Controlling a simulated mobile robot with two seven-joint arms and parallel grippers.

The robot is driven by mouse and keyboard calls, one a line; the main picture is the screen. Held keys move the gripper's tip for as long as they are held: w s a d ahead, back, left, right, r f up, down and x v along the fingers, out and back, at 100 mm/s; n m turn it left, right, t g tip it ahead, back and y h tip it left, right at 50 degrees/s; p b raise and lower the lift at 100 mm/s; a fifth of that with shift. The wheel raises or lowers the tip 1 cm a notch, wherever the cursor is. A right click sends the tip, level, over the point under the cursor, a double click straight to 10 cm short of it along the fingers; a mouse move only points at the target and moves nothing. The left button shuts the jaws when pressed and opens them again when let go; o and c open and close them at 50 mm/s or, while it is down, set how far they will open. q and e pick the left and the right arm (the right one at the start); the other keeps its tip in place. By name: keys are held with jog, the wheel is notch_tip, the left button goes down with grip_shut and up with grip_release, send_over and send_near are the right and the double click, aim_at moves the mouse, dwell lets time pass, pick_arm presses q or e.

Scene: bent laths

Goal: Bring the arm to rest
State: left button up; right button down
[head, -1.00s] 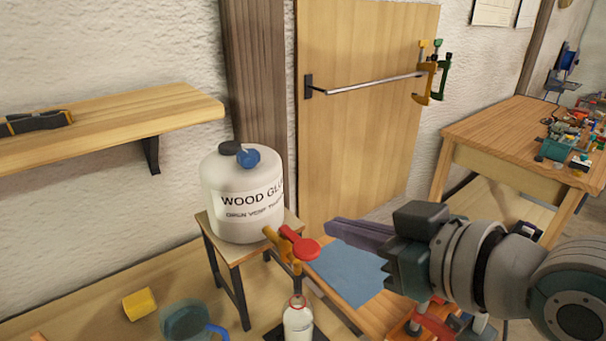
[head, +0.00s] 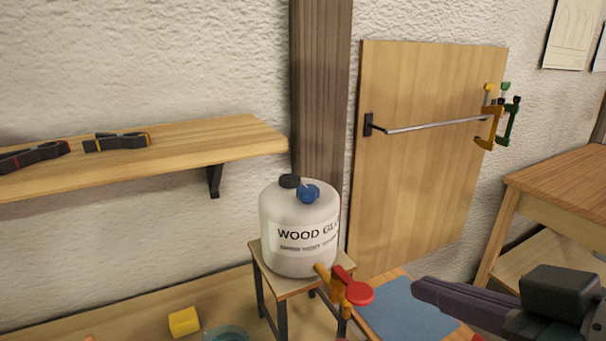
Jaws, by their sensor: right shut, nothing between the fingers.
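My right gripper (head: 436,292) shows at the lower right of the head view, its dark fingers together and pointing left. It is shut with nothing between the fingers. It stands apart from the red-handled tap (head: 358,293) of the wood glue jug (head: 297,262), with a gap between them. The white jug stands upright on a small stool (head: 275,284). My left gripper is not in view.
A blue mat (head: 405,318) lies below the gripper. A yellow block (head: 184,321) and a bluish clear container (head: 226,334) are at the bottom left. A wall shelf (head: 235,138) holds dark clamps (head: 117,141). A wooden bench (head: 560,190) stands at right. Clamps (head: 490,128) hang on a rail.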

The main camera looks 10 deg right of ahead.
jog(key=s+d+f+m+g+h, duration=0.1)
jog(key=s+f+g+h, duration=0.2)
jog(key=s, duration=0.5)
jog(key=s+d+f+m+g+h, duration=0.1)
jog(key=s+f+g, duration=0.2)
jog(key=s+g, duration=0.3)
jog(key=w+p+v, duration=0.2)
jog(key=p+v, duration=1.7)
jog(key=p, duration=0.1)
jog(key=shift+a+r+t, duration=0.2)
jog(key=shift+r+t, duration=0.1)
jog(key=shift+r, duration=0.45)
jog(key=shift+w, duration=0.1)
